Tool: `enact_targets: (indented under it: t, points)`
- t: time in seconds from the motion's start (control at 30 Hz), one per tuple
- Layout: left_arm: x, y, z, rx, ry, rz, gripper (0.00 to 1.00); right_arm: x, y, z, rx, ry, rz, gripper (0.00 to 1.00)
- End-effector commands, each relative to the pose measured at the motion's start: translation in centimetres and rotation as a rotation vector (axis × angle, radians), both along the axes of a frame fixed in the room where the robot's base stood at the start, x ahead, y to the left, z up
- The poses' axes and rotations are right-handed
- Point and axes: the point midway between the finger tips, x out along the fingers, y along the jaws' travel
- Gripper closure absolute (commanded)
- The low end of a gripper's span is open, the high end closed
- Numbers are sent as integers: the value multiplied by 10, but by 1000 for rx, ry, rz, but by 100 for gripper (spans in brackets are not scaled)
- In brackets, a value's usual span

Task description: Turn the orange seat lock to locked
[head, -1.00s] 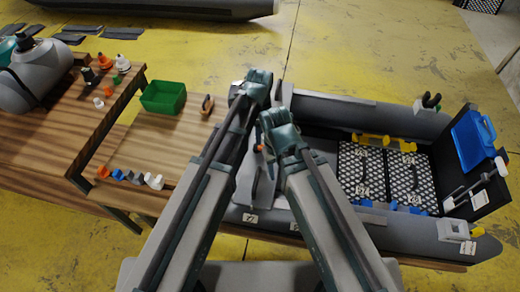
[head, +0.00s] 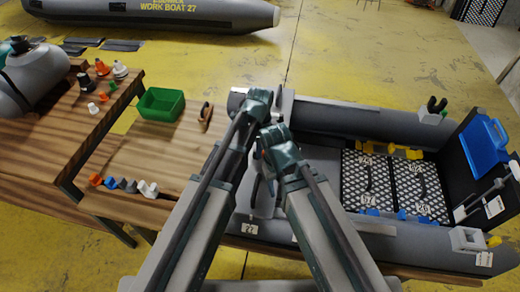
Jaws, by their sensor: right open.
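The grey inflatable boat (head: 345,113) lies at the right of the head view. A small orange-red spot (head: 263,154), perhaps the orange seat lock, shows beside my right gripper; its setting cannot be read. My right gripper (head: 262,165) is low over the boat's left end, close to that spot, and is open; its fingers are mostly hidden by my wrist. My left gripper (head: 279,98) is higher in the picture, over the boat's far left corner. Its fingers are too small and dark to judge, and I see nothing held in it.
Checkered panels (head: 380,188) with yellow and blue latches lie inside the boat. A blue case (head: 485,145) is at its right end. A wooden table (head: 130,165) at left carries a green bin (head: 160,103) and several small coloured parts. Another boat (head: 160,12) lies behind.

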Motion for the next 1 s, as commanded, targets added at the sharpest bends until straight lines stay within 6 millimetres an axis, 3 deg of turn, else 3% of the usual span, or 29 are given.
enact_targets:
  t: [0.03,0.1,0.57,1.0]
  points:
    - [0,0,0,0,0,0,91,0,0,0,0,0,0,50]
    - [0,0,0,0,0,0,100,0,0,0,0,0,0,50]
    - [1,0,0,0,0,44,100,0,0,0,0,0,0,50]
    - [5,0,0,0,0,391,100,0,0,0,0,0,0,50]
